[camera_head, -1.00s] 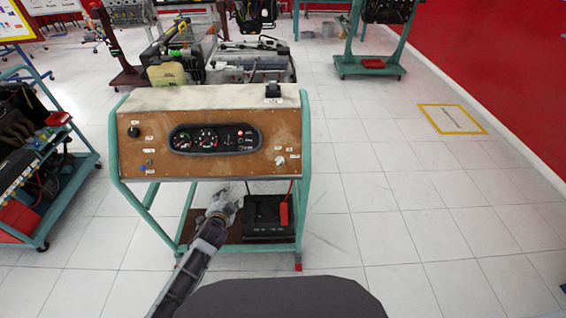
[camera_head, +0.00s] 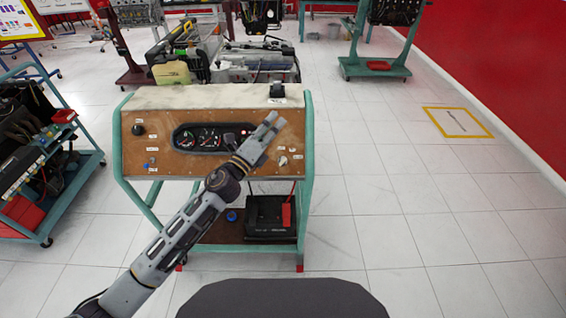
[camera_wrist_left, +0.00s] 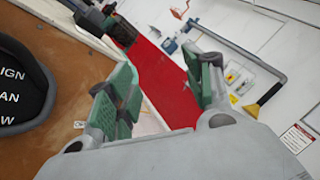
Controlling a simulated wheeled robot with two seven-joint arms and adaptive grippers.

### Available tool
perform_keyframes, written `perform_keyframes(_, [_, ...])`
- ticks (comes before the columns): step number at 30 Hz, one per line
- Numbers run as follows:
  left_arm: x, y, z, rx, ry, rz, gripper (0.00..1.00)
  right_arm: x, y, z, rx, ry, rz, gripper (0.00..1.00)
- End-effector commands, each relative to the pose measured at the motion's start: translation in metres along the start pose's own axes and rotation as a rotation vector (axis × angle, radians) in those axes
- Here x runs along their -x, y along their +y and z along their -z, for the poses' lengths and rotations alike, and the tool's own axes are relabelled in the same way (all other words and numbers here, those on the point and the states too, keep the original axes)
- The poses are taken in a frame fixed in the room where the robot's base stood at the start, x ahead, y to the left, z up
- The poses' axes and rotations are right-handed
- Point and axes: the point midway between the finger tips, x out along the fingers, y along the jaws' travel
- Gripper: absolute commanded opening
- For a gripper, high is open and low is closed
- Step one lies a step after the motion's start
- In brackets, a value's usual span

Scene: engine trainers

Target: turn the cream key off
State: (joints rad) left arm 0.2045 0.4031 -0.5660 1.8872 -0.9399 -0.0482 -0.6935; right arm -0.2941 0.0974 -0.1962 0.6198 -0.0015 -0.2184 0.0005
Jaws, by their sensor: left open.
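The cream key (camera_head: 282,161) is a small pale knob at the right side of the brown front panel (camera_head: 160,170) of the engine trainer. My left gripper (camera_head: 275,121) is in front of the panel, above and a little left of the key, with its fingers pointing up and right. In the left wrist view its two green-padded fingers (camera_wrist_left: 166,88) stand apart with nothing held between them. I cannot make out the key in that view. My right gripper is not in view.
The dark gauge cluster (camera_head: 196,139) is left of my gripper and partly covered by it. A black knob (camera_head: 137,129) and a blue switch (camera_head: 150,162) are at the panel's left. A black battery (camera_head: 268,222) sits on the lower shelf.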

Motion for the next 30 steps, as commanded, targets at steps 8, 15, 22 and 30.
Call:
perform_keyframes(8, [-0.016, -0.063, 0.04, -0.473, 0.234, 0.239, 0.52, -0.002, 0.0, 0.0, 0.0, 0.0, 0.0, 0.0])
perform_keyframes(15, [-0.011, -0.083, 0.077, -0.88, 0.433, 0.418, 0.52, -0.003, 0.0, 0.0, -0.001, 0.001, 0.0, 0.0])
perform_keyframes(22, [0.003, -0.073, 0.1, -1.267, 0.636, 0.564, 0.52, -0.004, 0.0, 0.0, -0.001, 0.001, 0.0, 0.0])
perform_keyframes(30, [0.024, -0.034, 0.098, -1.7, 0.902, 0.697, 0.52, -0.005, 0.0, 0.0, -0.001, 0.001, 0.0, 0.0])
